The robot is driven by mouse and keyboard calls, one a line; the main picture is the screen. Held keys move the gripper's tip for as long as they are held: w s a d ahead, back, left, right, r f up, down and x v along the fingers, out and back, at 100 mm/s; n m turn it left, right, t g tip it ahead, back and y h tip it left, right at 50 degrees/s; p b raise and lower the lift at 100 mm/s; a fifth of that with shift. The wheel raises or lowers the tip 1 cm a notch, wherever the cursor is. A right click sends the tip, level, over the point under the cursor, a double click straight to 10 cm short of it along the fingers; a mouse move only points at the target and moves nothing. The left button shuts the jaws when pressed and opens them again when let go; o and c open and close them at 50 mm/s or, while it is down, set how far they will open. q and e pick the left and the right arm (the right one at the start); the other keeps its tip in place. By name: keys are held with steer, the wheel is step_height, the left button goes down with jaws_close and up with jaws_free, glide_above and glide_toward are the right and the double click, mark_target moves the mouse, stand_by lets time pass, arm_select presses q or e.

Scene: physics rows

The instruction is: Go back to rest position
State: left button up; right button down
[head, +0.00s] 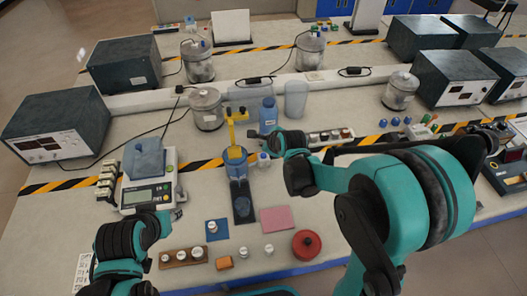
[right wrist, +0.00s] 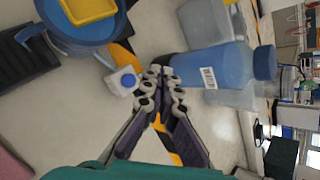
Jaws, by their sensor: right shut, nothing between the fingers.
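My right arm reaches in from the right in the head view. Its gripper (right wrist: 161,78) is shut and empty in the right wrist view, fingertips together. The tips appear close to a small white bottle with a blue cap (right wrist: 124,80) and a blue bottle (right wrist: 215,66).
A blue container (head: 235,158) with a yellow piece stands left of my right gripper. A black tray (head: 243,207), pink pad (head: 277,219) and red round object (head: 306,245) lie in front. Grey instruments (head: 57,124) and lidded jars (head: 206,107) stand farther back.

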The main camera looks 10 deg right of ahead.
stand_by(0.3)
steer(key=shift+r, duration=0.1)
steer(key=s+d+r+n+g+h, duration=0.1)
steer(key=s+d+r+n, duration=0.1)
steer(key=s+n, duration=1)
steer(key=s+d+r+n+g, duration=0.1)
steer(key=s+d+r+n, duration=0.2)
steer(key=s+n, duration=0.9)
steer(key=shift+s+r+n+h, duration=0.4)
steer(key=shift+s+r, duration=0.25)
steer(key=shift+s, duration=0.15)
